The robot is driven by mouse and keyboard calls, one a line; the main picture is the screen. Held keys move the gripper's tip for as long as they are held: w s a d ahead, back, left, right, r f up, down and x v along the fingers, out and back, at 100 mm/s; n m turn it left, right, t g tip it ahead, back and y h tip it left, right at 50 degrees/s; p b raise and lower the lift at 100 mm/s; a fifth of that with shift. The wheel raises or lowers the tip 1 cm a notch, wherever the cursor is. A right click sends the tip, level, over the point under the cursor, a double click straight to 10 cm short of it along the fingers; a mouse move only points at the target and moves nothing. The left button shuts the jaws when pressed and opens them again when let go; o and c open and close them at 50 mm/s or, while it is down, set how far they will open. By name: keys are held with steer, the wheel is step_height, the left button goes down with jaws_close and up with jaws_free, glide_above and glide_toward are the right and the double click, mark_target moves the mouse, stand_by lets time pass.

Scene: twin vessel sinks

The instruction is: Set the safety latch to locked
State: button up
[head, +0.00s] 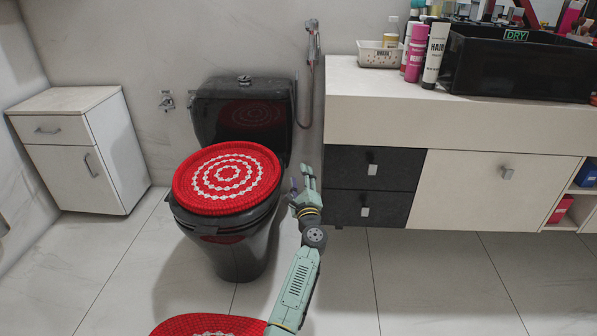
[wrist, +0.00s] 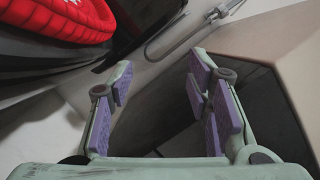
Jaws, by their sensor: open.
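I cannot make out a safety latch in either view. My gripper (head: 304,184) is open and empty, with purple finger pads that show in the wrist view (wrist: 162,88). It is between the black toilet (head: 238,250) and the left end of the vanity's dark drawers (head: 370,170). The drawers have small silver handles and look closed. To their right is a cream cabinet front (head: 470,190) with one silver handle (head: 507,173). No contact between the fingers and anything is visible.
A red crocheted cover (head: 210,192) lies on the toilet lid. A hand sprayer (head: 312,45) with a hose hangs on the wall. A white cabinet (head: 75,150) stands left. Bottles (head: 436,55) and a black bin (head: 520,70) top the vanity. Tile floor (head: 440,280) is clear front right.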

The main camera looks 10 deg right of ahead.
steer(key=shift+w+a+r+n, duration=0.1)
steer(key=shift+a+r+n, duration=0.2)
steer(key=shift+r, duration=0.25)
steer(key=shift+a+r+n, duration=0.2)
steer(key=shift+a+r, duration=0.2)
steer(key=shift+r, duration=0.15)
